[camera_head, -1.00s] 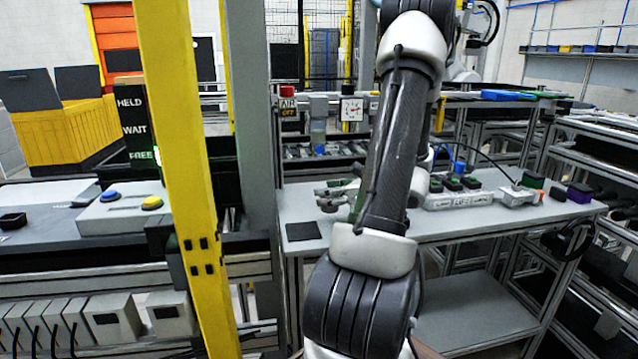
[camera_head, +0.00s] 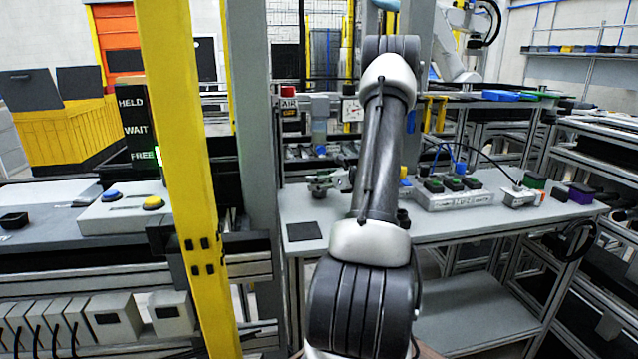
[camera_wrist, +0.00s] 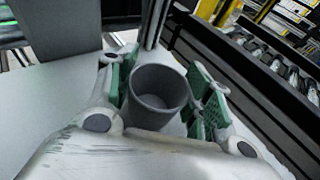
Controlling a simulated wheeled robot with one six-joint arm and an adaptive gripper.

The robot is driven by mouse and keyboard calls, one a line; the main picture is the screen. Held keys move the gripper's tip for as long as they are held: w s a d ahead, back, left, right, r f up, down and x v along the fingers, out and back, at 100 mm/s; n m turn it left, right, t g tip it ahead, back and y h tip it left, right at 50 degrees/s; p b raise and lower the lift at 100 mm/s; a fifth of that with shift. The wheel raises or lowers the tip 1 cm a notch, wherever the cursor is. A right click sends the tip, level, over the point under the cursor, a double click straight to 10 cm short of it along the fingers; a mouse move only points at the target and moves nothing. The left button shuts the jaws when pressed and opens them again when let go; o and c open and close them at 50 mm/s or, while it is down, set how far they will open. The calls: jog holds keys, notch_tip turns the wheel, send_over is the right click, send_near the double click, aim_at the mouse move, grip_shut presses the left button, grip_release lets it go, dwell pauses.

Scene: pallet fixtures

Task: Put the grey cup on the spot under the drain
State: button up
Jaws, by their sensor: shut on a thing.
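The grey cup (camera_wrist: 154,108) is upright, open end toward the camera, in the wrist view. My gripper (camera_wrist: 167,88) is shut on it, with green finger pads on both sides. In the head view my gripper (camera_head: 326,182) is over the back left of the grey table, below the air unit; the cup is too small and covered to make out there. The air unit's clear bowl (camera_head: 319,137), with a blue part, hangs just above the gripper. I cannot make out the spot under the drain.
A dark square pad (camera_head: 302,231) lies on the table (camera_head: 440,228) at front left. A block with several dark buttons (camera_head: 453,194) stands to the right. A grey post (camera_head: 252,150) and a yellow post (camera_head: 180,170) rise left of the table. The table's front middle is clear.

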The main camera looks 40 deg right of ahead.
jog(key=shift+f, duration=0.25)
jog(key=o, duration=1.1)
jog(key=shift+f, duration=0.1)
jog(key=shift+c, duration=0.2)
